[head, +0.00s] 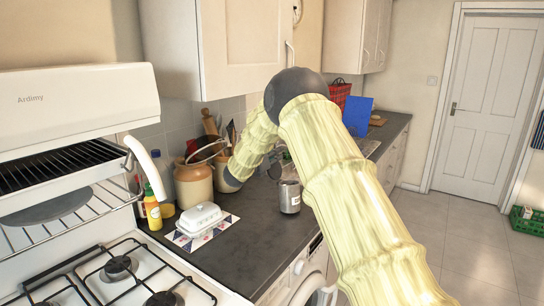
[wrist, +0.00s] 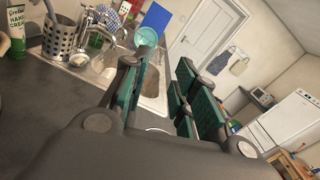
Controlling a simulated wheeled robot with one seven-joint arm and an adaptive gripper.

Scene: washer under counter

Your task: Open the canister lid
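The canister (head: 290,197) is a grey metallic cylinder with a dark label, standing upright on the dark counter beside my arm. Its top is partly hard to make out in the head view, near my gripper. In the wrist view my gripper (wrist: 166,58) is open, with its two green-padded fingers apart. A small pale curved edge (wrist: 158,128) shows low between the fingers; it may be the canister's lid, but I cannot tell. I see no contact between the fingers and the lid.
A white butter dish (head: 200,217) on a patterned mat, a yellow bottle (head: 152,208) and stoneware jars (head: 194,184) stand left of the canister. The stove (head: 110,270) is at front left. The sink (wrist: 154,88) and a cutlery holder (wrist: 62,38) lie beyond my gripper.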

